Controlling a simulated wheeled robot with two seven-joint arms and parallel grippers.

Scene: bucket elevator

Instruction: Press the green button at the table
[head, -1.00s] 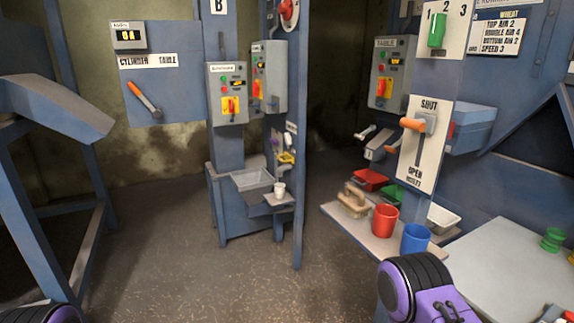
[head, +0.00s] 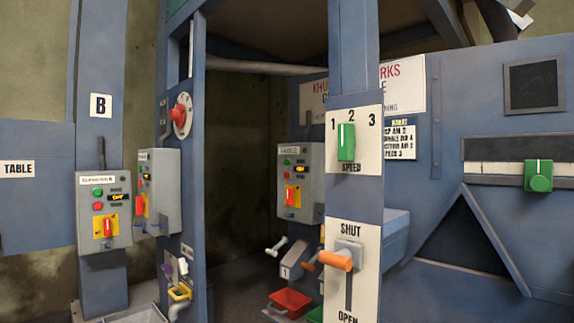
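The table control box (head: 300,182) is a grey box on the back wall, just left of the front post. Its label, on the upper part, is small and hard to read here. A small green button (head: 287,161) sits at its upper left, with a red button (head: 287,175) below it. A lit yellow display is to the right of the buttons, and a red switch on a yellow plate (head: 292,196) is lower down. Nothing covers the green button. Neither of my grippers is in view.
A post with a green speed slider (head: 346,142) and an orange-handled shut/open lever (head: 335,260) stands in front, right of the box. Two similar boxes, (head: 103,210) and (head: 158,190), are at left. A blue post (head: 197,160) stands between. A red tray (head: 290,301) is low.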

